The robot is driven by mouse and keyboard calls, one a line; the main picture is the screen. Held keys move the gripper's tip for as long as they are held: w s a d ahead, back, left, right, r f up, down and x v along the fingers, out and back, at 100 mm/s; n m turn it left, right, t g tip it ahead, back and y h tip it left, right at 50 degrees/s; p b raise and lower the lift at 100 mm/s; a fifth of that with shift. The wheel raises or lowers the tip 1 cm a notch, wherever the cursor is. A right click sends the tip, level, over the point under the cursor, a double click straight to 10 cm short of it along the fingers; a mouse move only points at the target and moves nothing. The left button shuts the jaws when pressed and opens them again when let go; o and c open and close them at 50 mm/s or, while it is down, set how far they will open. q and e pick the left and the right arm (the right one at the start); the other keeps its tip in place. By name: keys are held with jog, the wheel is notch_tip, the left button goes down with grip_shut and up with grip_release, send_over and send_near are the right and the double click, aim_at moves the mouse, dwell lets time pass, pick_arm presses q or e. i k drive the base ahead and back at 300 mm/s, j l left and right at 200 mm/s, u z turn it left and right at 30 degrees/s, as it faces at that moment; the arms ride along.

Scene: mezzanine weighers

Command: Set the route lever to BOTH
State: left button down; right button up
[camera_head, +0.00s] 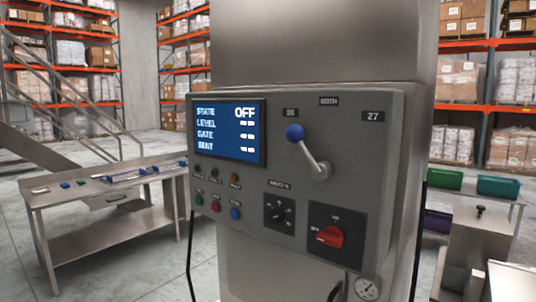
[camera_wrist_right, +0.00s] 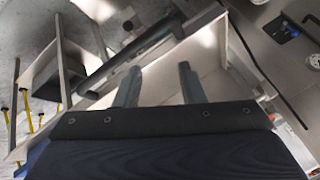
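The route lever (camera_head: 312,154) is on the grey control panel (camera_head: 255,180) in the head view. Its blue ball knob (camera_head: 295,132) points up and left from the pivot, toward the 26 label (camera_head: 290,113). The BOTH label (camera_head: 328,101) is above the pivot, and the 27 label (camera_head: 376,116) is up and right. The screen (camera_head: 229,131) reads STATE OFF. My right gripper (camera_wrist_right: 160,67) shows in the wrist view with its fingers apart and nothing seen between them. Neither gripper shows in the head view, and the lever is unobstructed there.
Below the lever are a red rotary switch (camera_head: 331,236), a black selector knob (camera_head: 278,212) and several small buttons. A steel table (camera_head: 110,191) stands at left. Green bins (camera_head: 498,187) sit on a bench at right. Pale metal surfaces lie close beyond my right fingers.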

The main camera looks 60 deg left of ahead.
aim_at(320, 171)
jog(key=k+j+u, duration=0.1)
jog(key=u, duration=1.5)
